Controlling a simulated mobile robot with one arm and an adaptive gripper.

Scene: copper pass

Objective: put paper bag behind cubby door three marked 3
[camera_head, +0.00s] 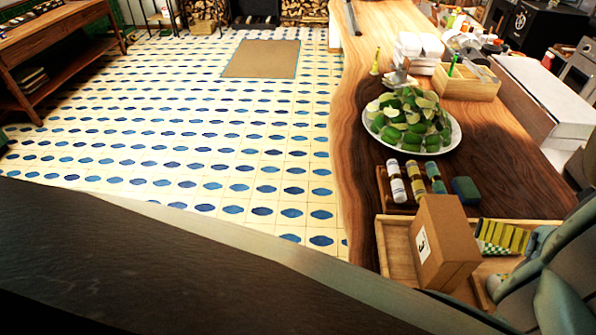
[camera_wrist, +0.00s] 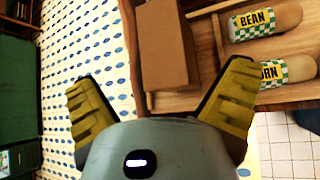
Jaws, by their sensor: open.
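The paper bag (camera_head: 440,245) is a brown, box-shaped bag with a white label on its side. It stands upright in a light wooden tray (camera_head: 397,244) at the near end of the counter. In the wrist view the bag (camera_wrist: 165,45) is ahead of my gripper (camera_wrist: 163,76), roughly between the lines of its two yellow ridged fingers. The fingers are spread wide and hold nothing. In the head view one yellow finger shows just right of the bag; the rest is partly hidden. No cubby door marked 3 shows in either view.
Cans labelled BEAN (camera_wrist: 268,20) and CORN (camera_wrist: 290,72) lie beside the bag. Behind the tray are spice bottles (camera_head: 411,182), a dark green block (camera_head: 466,190) and a plate of limes (camera_head: 412,123). Tiled floor (camera_head: 200,150) is open to the left.

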